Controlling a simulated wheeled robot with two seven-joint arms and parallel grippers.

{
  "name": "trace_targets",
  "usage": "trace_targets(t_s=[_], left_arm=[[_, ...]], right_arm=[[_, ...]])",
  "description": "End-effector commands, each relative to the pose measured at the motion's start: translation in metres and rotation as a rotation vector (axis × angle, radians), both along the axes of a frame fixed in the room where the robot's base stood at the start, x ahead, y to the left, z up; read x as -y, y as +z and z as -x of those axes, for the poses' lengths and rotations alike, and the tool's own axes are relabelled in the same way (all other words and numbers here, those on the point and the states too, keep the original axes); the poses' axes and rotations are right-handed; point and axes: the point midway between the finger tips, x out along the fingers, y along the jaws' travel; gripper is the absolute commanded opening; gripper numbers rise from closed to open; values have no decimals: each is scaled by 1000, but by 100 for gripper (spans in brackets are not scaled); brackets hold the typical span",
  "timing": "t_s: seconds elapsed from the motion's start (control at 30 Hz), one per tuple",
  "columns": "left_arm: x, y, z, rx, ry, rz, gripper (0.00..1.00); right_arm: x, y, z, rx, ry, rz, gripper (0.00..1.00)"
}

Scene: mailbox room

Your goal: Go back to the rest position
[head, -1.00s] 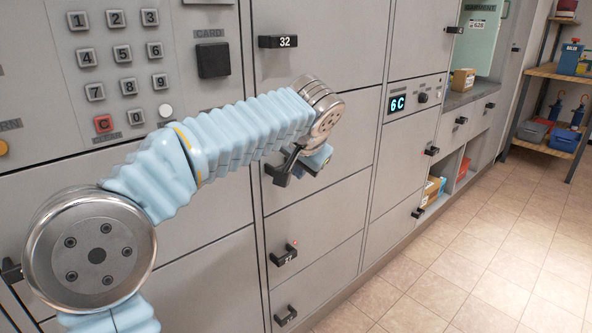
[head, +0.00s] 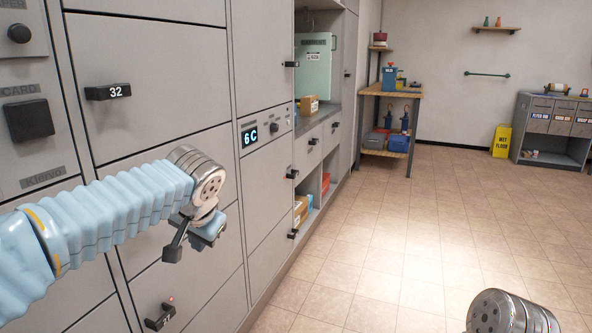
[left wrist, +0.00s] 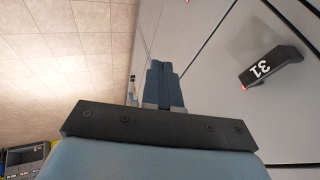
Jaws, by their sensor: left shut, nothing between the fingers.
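My left arm reaches in from the left in the head view. Its gripper (head: 190,240) hangs in front of the grey locker doors, below the handle marked 32 (head: 108,92). In the left wrist view the dark fingers (left wrist: 165,85) are together with nothing between them. They are apart from the handle marked 31 (left wrist: 272,66), which shows to their right beside a small red light. A metal joint of my right arm shows at the lower right of the head view; the right gripper itself is out of sight.
A display reading 6C (head: 249,136) is on the locker wall. Beyond it are a counter with a cardboard box (head: 309,105), a wooden shelf unit (head: 414,118), a yellow wet-floor sign (head: 501,141) and a grey cabinet (head: 535,128). The tiled floor (head: 400,230) between is clear.

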Motion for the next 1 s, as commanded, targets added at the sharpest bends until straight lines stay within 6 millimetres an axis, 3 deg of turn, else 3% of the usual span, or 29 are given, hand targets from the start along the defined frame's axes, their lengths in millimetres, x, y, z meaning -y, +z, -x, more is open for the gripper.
trace_targets(t_s=[0.03,0.13,0.27,0.3,0.37,0.4,0.5,0.6,0.73,0.83,1.0], left_arm=[[14,-45,-9,-53,-38,25,0],[41,-130,-15,-133,-101,113,0],[70,-242,2,-236,-128,263,0],[78,-275,12,-265,-120,314,0],[88,-323,33,-307,-95,394,0],[94,-354,51,-334,-67,449,0],[104,-420,101,-384,36,572,0],[109,-466,153,-415,163,657,0],[108,-495,204,-429,300,702,0],[107,-504,225,-430,355,710,0],[106,-506,230,-426,373,711,0]], right_arm=[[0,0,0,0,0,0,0],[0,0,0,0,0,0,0],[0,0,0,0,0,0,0],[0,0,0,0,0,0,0],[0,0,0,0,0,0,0],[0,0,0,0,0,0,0],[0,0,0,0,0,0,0],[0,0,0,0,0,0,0],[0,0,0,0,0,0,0],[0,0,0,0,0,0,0],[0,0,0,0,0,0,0]])
